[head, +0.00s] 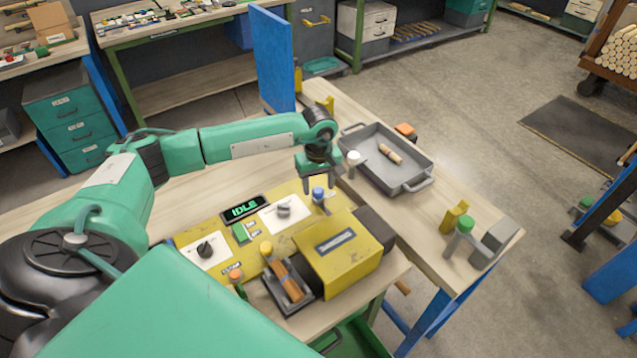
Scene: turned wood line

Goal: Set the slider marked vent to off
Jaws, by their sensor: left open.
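The yellow control panel (187,237) lies on the wooden bench, with a display (244,208) reading IDLE. A small green control (240,233) sits below the display beside small labels. I cannot read the word vent anywhere, so I cannot tell which control is the vent slider or how it is set. My left gripper (320,184) is open and points down over the panel's far right end. A blue-capped post (318,194) shows just below and between its fingers; I cannot tell whether they touch. My right gripper is not in view.
On the panel are a black knob (205,249) and a grey knob (283,210) on white plates. A yellow box (338,262) stands at the front right, beside a dark holder with a wooden piece (287,281). A grey tray (364,153) lies on the bench beyond.

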